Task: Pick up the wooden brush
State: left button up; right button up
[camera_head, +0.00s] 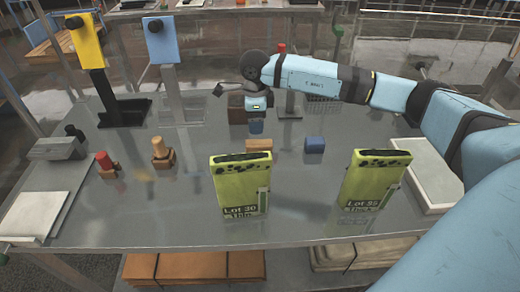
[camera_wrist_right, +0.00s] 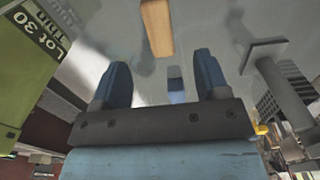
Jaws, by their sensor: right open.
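A small light-brown wooden block, which looks like the wooden brush (camera_head: 258,145), lies on the grey table just behind the left green bag. It also shows in the right wrist view as a wooden bar (camera_wrist_right: 157,27) at the top, beyond the fingertips. Any bristles cannot be made out. My right gripper (camera_head: 256,127) points down behind the brush, apart from it. In the wrist view its two blue fingers (camera_wrist_right: 162,72) are spread, with no object held between them. My left gripper is not in view.
Two green bags, Lot 30 (camera_head: 240,185) and another (camera_head: 374,180), stand at the front. A blue block (camera_head: 314,143) sits right of the brush. Stamps with red (camera_head: 104,160) and wooden (camera_head: 159,147) handles stand left. A white tray (camera_head: 430,178) lies right.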

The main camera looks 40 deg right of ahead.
aim_at(259, 143)
notch_tip(259, 143, down, 6)
jog(key=shift+r, duration=0.1)
jog(key=f, duration=0.1)
jog(key=f+p, duration=0.1)
jog(key=f, duration=0.2)
jog(key=shift+s+d+f, duration=0.35)
jog(key=shift+f, duration=0.5)
jog(key=c, duration=1)
